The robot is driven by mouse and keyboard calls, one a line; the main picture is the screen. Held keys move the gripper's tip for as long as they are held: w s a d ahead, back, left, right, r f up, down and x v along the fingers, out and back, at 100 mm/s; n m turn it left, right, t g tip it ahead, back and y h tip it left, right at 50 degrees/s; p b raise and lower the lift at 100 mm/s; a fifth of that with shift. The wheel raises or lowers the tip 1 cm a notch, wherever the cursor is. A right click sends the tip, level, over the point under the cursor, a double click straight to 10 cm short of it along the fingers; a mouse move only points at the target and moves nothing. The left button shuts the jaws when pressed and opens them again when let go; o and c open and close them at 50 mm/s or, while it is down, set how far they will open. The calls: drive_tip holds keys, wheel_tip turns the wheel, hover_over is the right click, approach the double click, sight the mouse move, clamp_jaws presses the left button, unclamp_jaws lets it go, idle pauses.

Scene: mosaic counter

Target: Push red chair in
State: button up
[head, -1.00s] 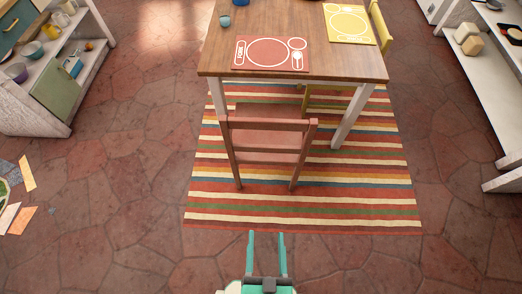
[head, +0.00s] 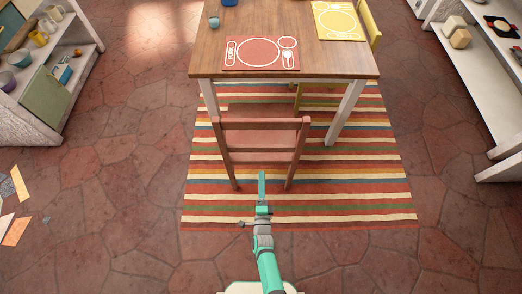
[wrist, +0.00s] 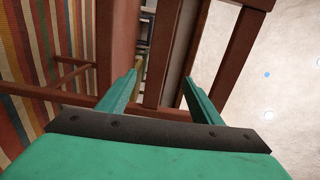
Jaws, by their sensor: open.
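The red chair (head: 261,140) stands on the striped rug at the near edge of the wooden table (head: 215,62), its back toward me. Its seat lies partly under the table edge. My gripper (head: 262,178) is low in front of the chair's back, near the middle between its rear legs. In the wrist view my gripper (wrist: 160,88) has its two green fingers spread apart, with nothing between them held. The chair's red-brown bars (wrist: 118,45) fill the space just beyond the fingertips. I cannot tell whether the fingers touch the chair.
The striped rug (head: 350,205) lies under table and chair. A yellow chair (head: 374,25) is at the table's right side. Shelves stand at left (head: 30,125) and right (head: 470,85). Loose tiles (head: 17,228) lie on the left floor.

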sight(261, 150)
drive_tip(key=w, duration=1.6)
drive_tip(key=shift+w+a+f, duration=0.15)
drive_tip(key=shift+w, duration=0.25)
clamp_jaws()
